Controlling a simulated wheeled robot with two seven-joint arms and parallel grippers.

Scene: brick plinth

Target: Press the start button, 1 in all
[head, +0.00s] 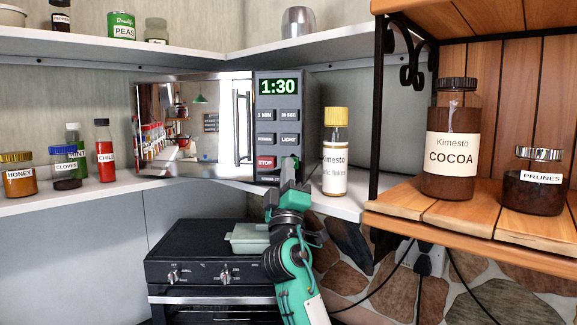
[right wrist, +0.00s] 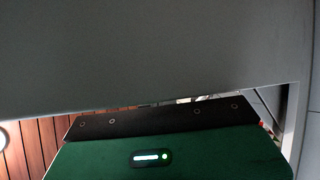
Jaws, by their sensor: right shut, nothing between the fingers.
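The microwave (head: 194,126) stands on the shelf with a mirrored door and a dark control panel at its right. Its display (head: 279,87) reads 1:30 in green. The red STOP button (head: 265,162) shows at the panel's lower left. The spot right of STOP, where the start button would sit, is mostly covered by my right gripper (head: 288,168). My right gripper is shut and empty, its tip in front of the lower right panel; I cannot tell whether it touches. The right wrist view shows a plain grey surface close above my green gripper housing (right wrist: 150,155). My left gripper is not in view.
A wooden shelf at right holds a cocoa bottle (head: 449,155) and a prunes jar (head: 538,185). Several jars stand at left. A black oven (head: 195,245) with a pale green box (head: 248,238) is below.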

